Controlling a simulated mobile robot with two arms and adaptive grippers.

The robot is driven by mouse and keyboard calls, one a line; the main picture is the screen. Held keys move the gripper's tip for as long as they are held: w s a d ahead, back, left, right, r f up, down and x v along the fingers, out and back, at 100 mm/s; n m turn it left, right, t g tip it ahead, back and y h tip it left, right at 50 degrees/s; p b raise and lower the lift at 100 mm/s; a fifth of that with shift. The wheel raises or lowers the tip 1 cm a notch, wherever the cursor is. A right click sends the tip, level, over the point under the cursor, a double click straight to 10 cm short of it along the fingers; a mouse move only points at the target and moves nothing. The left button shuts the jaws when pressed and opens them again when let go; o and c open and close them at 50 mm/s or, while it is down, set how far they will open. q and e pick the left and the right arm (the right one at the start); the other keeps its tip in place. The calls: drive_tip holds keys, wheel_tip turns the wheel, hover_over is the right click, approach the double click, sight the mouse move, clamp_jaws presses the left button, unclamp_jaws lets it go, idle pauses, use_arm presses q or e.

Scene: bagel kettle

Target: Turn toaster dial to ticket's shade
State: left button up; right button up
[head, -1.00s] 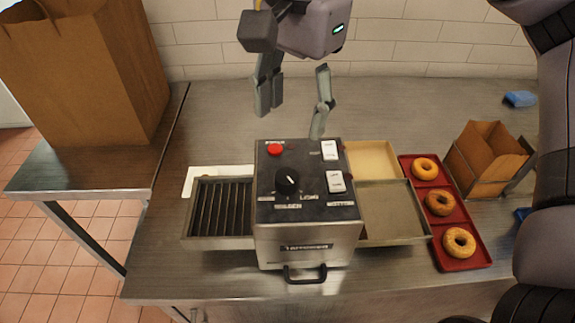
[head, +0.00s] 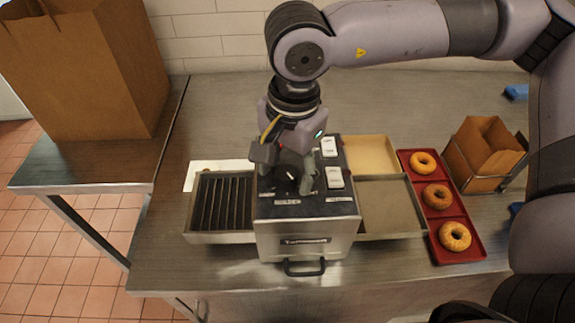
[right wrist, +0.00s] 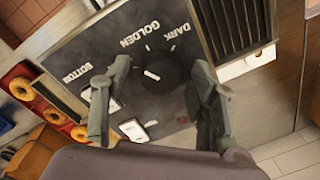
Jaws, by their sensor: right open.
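The toaster (head: 303,230) stands mid-bench, its dark control panel facing up. Its black dial (right wrist: 168,78) has a white mark that points left in the right wrist view, toward neither GOLDEN (right wrist: 138,33) nor DARK (right wrist: 172,27). My right gripper (head: 287,178) is open over the panel. In the right wrist view its fingers (right wrist: 160,105) stand on either side of the dial with gaps; contact does not show. In the head view the gripper partly hides the dial. A white paper (head: 200,178), perhaps the ticket, lies behind the left rack; no writing on it is legible.
White switches (head: 334,178) sit right of the dial. A slatted rack (head: 190,222) and a metal tray (head: 391,236) flank the toaster. A red tray (head: 476,246) holds three bagels. Paper bags stand at far left (head: 85,70) and right (head: 470,150).

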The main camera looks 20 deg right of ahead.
drive_tip(key=shift+c, duration=0.3)
drive_tip(key=c, duration=1.1)
drive_tip(key=shift+f+m+b, duration=0.15)
drive_tip(key=shift+m+b, duration=0.15)
drive_tip(key=shift+b, duration=0.3)
drive_tip(key=m+b, duration=0.3)
drive_tip(key=b, duration=0.1)
drive_tip(key=shift+f+b, duration=0.1)
drive_tip(key=shift+b, duration=0.25)
drive_tip(key=shift+a+r+m+b, duration=0.1)
drive_tip(key=shift+r+m+b, duration=0.15)
drive_tip(key=shift+m+b, duration=0.95)
drive_tip(key=o, duration=1.2)
drive_tip(key=shift+c, duration=0.2)
